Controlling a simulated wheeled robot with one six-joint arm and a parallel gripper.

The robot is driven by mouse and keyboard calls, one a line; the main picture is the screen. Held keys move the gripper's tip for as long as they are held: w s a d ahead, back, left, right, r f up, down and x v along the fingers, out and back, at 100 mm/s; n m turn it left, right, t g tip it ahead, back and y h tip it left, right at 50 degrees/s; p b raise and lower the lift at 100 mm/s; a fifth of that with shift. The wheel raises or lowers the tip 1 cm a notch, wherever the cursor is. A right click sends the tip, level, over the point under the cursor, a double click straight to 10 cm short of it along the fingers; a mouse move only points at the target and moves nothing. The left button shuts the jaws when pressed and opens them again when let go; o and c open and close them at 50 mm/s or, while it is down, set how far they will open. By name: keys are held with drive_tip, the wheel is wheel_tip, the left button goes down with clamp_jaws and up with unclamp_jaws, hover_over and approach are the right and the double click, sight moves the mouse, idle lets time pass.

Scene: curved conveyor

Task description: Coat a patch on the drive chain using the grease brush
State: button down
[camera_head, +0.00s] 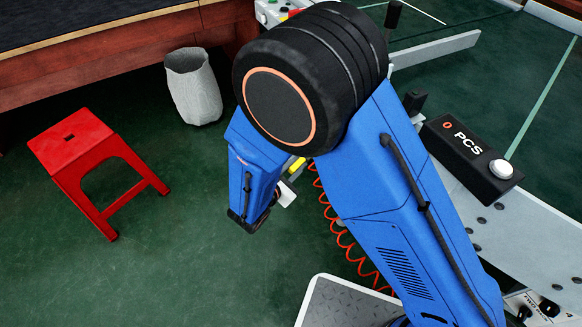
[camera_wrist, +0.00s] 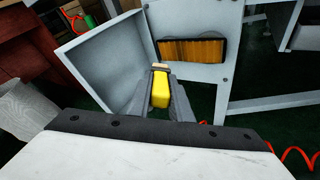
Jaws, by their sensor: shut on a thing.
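In the wrist view my gripper (camera_wrist: 160,80) is shut on the grease brush (camera_wrist: 160,93), a yellow block-like handle with a tan tip pointing away from me. Beyond it, a dark-framed opening (camera_wrist: 198,50) in a grey panel shows orange-brown vertical stripes. This looks like the drive chain, but single links are too small to tell. The brush tip appears below and left of the opening, apart from it. In the head view my blue arm hides most of the gripper; a small yellow piece shows beside the arm.
A grey open door or guard (camera_wrist: 100,60) slants left of the opening. In the head view a red stool (camera_head: 75,145) and a pale bin (camera_head: 194,88) stand on the green floor. A PCS button box (camera_head: 470,155) sits on the conveyor edge at right.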

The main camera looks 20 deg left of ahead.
drive_tip(key=shift+w+d, duration=1.5)
drive_tip(key=shift+w, duration=0.2)
drive_tip(key=shift+w+d, duration=0.35)
drive_tip(key=shift+w, duration=0.05)
drive_tip(key=shift+s, duration=0.1)
drive_tip(key=s+d, duration=0.2)
drive_tip(key=d, duration=0.1)
drive_tip(key=shift+s, duration=0.25)
drive_tip(key=shift+a, duration=0.1)
drive_tip(key=w+a, duration=0.2)
drive_tip(key=a, duration=0.1)
drive_tip(key=shift+w, duration=0.35)
drive_tip(key=shift+s, duration=0.1)
